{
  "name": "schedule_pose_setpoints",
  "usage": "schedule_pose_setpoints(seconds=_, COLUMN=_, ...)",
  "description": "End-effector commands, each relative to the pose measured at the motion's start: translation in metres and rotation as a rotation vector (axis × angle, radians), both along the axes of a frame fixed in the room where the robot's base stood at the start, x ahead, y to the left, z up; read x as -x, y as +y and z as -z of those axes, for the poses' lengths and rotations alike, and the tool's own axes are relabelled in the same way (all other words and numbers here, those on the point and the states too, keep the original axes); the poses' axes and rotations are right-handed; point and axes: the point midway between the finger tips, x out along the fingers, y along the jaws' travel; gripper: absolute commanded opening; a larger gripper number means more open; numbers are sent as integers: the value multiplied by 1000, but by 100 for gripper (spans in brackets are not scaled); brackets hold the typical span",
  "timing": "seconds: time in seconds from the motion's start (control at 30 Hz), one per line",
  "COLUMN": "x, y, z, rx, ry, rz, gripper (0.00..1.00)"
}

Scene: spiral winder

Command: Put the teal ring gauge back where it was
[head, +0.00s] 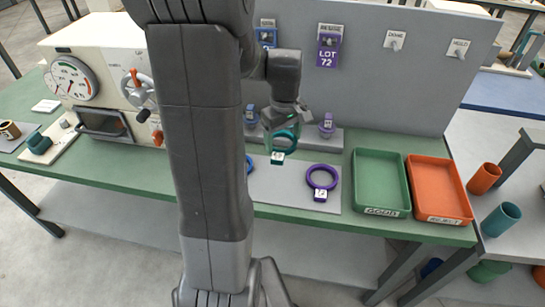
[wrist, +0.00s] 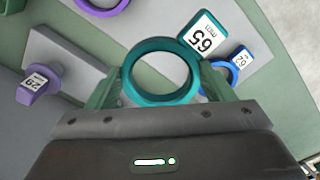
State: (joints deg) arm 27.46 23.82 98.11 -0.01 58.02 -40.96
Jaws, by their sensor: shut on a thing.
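The teal ring gauge (head: 288,134) has a white label reading 65 on its tag (wrist: 200,40). My gripper (head: 284,122) is shut on it. In the wrist view the ring (wrist: 160,99) sits between both fingers of my gripper (wrist: 163,76). In the head view it hangs above the grey mat (head: 270,195), near the plug stand. A purple ring gauge (head: 322,178) lies on the mat to the right. A blue ring gauge (head: 249,164) is partly hidden behind my arm; it shows in the wrist view (wrist: 239,58). Bare mat shows between these two.
Purple plugs (head: 327,126) stand on a grey block behind the mat. A green tray (head: 382,180) and an orange tray (head: 438,188) stand to the right, both empty. A grey board (head: 365,85) with hanging tags rises behind. A cream machine (head: 105,75) stands left.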

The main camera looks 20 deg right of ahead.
Motion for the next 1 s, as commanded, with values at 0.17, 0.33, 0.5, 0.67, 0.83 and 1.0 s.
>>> schedule_pose_setpoints(seconds=0.17, x=1, y=1, z=31, rx=-3, ry=6, rz=0, gripper=47)
schedule_pose_setpoints(seconds=0.33, x=1, y=0, z=56, rx=-2, ry=4, rz=0, gripper=47)
schedule_pose_setpoints(seconds=0.5, x=1, y=0, z=72, rx=-2, ry=4, rz=0, gripper=47)
schedule_pose_setpoints(seconds=0.67, x=0, y=0, z=93, rx=-2, ry=4, rz=0, gripper=47)
schedule_pose_setpoints(seconds=0.83, x=0, y=0, z=98, rx=0, ry=0, rz=0, gripper=47)
schedule_pose_setpoints(seconds=1.0, x=0, y=0, z=99, rx=0, ry=0, rz=0, gripper=47)
